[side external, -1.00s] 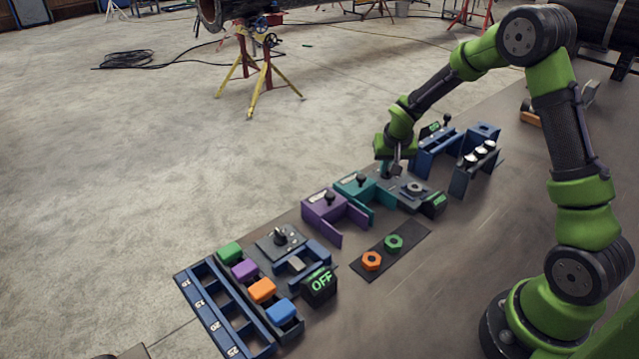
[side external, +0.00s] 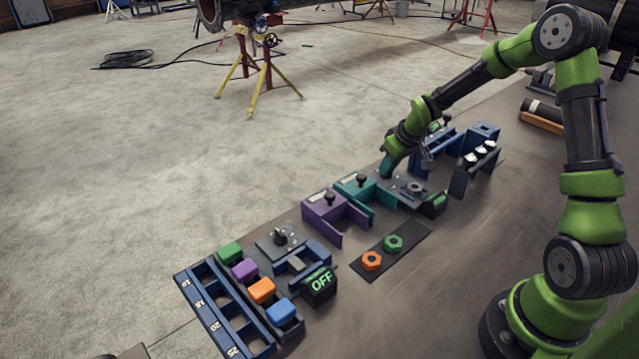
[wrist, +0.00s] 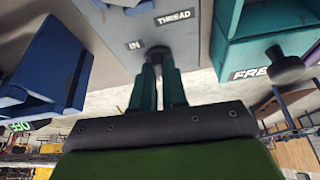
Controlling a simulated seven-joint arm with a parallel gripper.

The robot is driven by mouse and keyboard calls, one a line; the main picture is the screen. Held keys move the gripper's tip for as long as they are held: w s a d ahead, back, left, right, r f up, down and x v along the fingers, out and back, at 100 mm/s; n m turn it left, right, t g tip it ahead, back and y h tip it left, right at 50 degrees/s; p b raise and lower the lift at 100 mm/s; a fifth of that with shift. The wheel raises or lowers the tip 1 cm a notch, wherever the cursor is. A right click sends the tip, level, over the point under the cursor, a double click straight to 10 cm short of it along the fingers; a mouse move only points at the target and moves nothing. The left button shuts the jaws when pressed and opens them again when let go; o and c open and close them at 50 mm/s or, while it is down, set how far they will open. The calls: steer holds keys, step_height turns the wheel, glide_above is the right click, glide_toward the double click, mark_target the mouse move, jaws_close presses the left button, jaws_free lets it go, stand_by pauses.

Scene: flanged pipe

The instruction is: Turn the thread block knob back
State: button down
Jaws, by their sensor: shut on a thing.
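The thread block (side external: 412,190) is a grey panel with a round ring on its top, standing towards the far end of the bench. In the wrist view the thread block (wrist: 178,60) carries the labels "THREAD" and "IN". Its dark round knob (wrist: 157,50) sits just below those labels. My gripper (wrist: 158,66) has teal fingers closed around the knob. In the side view my gripper (side external: 387,170) reaches down at the block's far edge, and the knob is hidden there.
A teal box (side external: 352,183) with a black knob stands close on the left, and a purple box (side external: 319,208) stands beyond it. A blue fixture (side external: 434,158) stands on the right. Orange and green nuts (side external: 393,243) lie on a dark mat.

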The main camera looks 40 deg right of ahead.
steer(key=shift+n, duration=0.5)
steer(key=c, duration=1.2)
jaws_free()
steer(key=shift+o, duration=0.2)
steer(key=v, duration=1.7)
steer(key=shift+d, duration=0.35)
